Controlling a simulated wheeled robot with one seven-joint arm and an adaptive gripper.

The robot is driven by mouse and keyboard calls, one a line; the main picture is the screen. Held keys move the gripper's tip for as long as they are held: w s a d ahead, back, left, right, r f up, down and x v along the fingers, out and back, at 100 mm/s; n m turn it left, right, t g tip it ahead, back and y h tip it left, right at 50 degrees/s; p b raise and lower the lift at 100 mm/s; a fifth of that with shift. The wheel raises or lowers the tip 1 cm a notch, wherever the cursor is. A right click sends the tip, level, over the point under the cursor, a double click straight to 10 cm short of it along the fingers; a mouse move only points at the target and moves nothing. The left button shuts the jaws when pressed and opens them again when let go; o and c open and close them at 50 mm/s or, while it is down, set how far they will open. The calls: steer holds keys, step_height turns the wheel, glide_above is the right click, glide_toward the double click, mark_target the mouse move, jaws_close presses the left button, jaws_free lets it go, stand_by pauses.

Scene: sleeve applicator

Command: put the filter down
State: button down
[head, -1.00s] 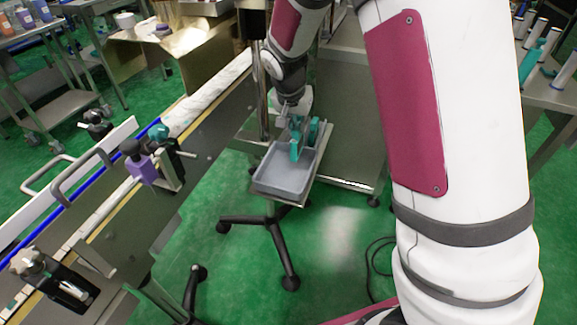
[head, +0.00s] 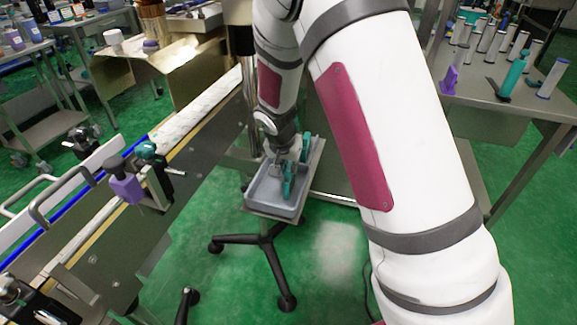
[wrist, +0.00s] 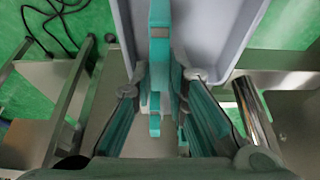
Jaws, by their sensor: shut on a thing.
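My gripper (wrist: 160,95) is shut on a narrow teal piece, which I take for the filter (wrist: 160,48); its full shape is partly hidden by the fingers. In the head view my gripper (head: 282,160) is low over the grey tray (head: 270,205), and teal shows beside it at the tray. In the wrist view the filter's far part overlaps the inside of the tray (wrist: 230,30). I cannot tell whether the filter touches the tray floor.
The tray sits on a wheeled stand (head: 265,245). A conveyor with a purple block (head: 126,190) runs on the left. A steel table (head: 480,95) at the right holds several white cylinders, a purple piece and a teal piece. My arm covers the middle.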

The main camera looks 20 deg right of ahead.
steer(key=shift+f, duration=0.2)
steer(key=c, duration=1.6)
jaws_free()
steer(key=shift+r, duration=0.1)
steer(key=s+r+p, duration=0.1)
steer(key=s+r, duration=0.4)
steer(key=r, duration=0.4)
steer(key=s+r+p, duration=0.1)
steer(key=s+r, duration=0.4)
steer(key=r, duration=0.3)
steer(key=s+r+n+y, duration=0.1)
steer(key=s+r+n, duration=0.1)
steer(key=s, duration=0.8)
steer(key=s+a+r+n+g, duration=0.1)
steer(key=s+r+n, duration=0.1)
steer(key=s, duration=0.9)
steer(key=s+r+n+g+y, duration=0.1)
steer(key=s+r+n, duration=0.2)
steer(key=s, duration=0.7)
steer(key=shift+s+a+r+y, duration=0.1)
steer(key=shift+a+r+y, duration=0.05)
steer(key=shift+r, duration=0.2)
steer(key=shift+s+a+r+y, duration=0.1)
steer(key=shift+r+y, duration=0.05)
steer(key=shift+r, duration=0.2)
